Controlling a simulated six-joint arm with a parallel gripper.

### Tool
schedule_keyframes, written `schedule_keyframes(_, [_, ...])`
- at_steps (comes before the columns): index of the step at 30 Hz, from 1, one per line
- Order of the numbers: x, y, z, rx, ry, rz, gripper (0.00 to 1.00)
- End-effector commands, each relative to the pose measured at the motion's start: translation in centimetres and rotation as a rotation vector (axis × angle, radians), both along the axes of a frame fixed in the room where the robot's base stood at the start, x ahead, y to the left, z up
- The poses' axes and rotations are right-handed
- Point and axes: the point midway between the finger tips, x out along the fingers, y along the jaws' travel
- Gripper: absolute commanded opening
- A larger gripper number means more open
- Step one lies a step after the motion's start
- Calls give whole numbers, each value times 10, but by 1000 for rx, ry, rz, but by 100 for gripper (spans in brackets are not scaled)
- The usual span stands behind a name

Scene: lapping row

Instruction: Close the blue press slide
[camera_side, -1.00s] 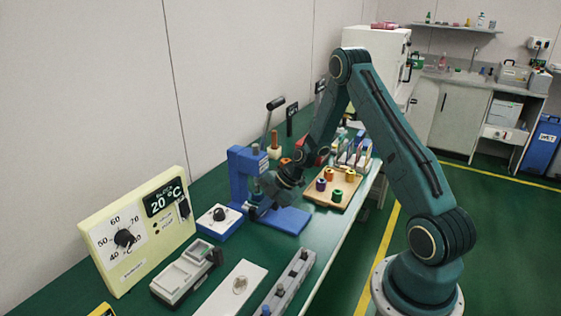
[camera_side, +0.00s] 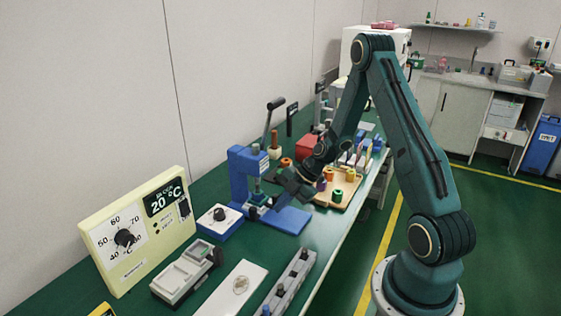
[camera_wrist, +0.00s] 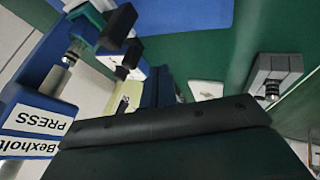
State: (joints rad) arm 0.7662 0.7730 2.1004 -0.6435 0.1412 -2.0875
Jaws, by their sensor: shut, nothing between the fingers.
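The blue press (camera_side: 240,178) stands upright on the green bench, with a black-knobbed lever above it. Its flat blue slide (camera_side: 289,221) reaches out from the foot toward the bench's front edge. The gripper hides part of the press foot.
A blue dial box (camera_side: 220,222) sits left of the press. A cream temperature panel (camera_side: 135,232), a grey tray device (camera_side: 186,272), a white plate (camera_side: 233,288) and a grey rail (camera_side: 288,281) are nearer. A wooden board (camera_side: 350,195) with coloured spools lies behind the slide.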

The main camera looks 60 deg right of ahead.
Motion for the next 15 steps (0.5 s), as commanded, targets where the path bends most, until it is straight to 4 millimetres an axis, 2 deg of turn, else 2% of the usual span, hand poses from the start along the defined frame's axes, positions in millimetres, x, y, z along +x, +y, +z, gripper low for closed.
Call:
schedule_keyframes(6, [-16,-14,28,-1,-3,-3,0])
schedule_keyframes(15, [-30,-24,51,0,1,-1,0])
